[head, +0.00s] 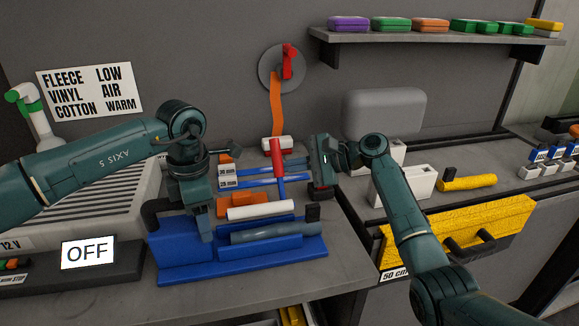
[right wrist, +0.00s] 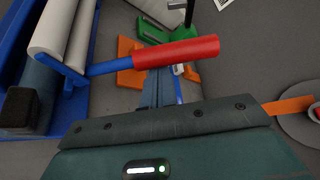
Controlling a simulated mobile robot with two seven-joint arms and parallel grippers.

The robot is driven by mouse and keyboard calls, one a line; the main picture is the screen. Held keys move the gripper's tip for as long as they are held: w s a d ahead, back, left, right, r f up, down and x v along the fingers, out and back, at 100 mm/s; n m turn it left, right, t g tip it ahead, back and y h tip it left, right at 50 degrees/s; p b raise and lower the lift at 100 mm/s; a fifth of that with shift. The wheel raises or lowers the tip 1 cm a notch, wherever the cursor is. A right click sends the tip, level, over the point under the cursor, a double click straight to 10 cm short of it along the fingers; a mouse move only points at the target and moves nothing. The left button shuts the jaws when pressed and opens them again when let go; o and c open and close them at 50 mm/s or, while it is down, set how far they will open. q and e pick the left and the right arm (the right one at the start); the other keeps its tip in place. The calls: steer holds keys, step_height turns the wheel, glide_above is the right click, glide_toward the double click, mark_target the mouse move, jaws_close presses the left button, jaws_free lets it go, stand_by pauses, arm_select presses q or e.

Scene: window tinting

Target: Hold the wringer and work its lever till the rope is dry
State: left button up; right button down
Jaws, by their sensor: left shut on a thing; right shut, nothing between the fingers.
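The wringer (head: 245,266) is a blue tray-like frame on the bench with a white roller (head: 260,210) and a grey-blue roll (head: 275,232) lying along it. I cannot tell whether that roll is the rope. Its lever has a red handle (head: 277,158) on a blue shaft and stands up behind the white roller; it also shows in the right wrist view (right wrist: 185,52). My left gripper (head: 206,230) is shut on the wringer at its left end, its grip partly hidden. My right gripper (head: 322,190) is shut and empty, just right of the lever, apart from it.
Blue rods with size labels and orange holders (head: 240,199) lie behind the wringer. A ribbed grey unit (head: 95,210) and an OFF display (head: 87,251) are at left. A white box (head: 403,186) and a yellow drawer front (head: 460,235) are at right. A shelf (head: 430,38) hangs above.

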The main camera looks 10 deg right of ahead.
steer(key=shift+s+a+r+n, duration=0.1)
steer(key=shift+s+r+n, duration=0.2)
steer(key=s+n+t, duration=0.1)
steer(key=s+r+n+t+y, duration=0.1)
steer(key=s+n, duration=0.1)
steer(key=s+r+n+y, duration=0.1)
steer(key=s, duration=0.1)
steer(key=shift+s+r+t, duration=0.15)
steer(key=shift+r+t, duration=0.05)
steer(key=shift+t, duration=0.2)
stand_by(0.4)
steer(key=shift+s+a, duration=0.1)
stand_by(0.4)
steer(key=f+v, duration=0.1)
steer(key=v, duration=0.9)
steer(key=w+m+g+h, duration=0.2)
steer(key=w+m+g, duration=0.15)
steer(key=w, duration=0.55)
steer(key=x, duration=1)
steer(key=shift+a+r+m, duration=0.15)
steer(key=shift+r+m, duration=0.3)
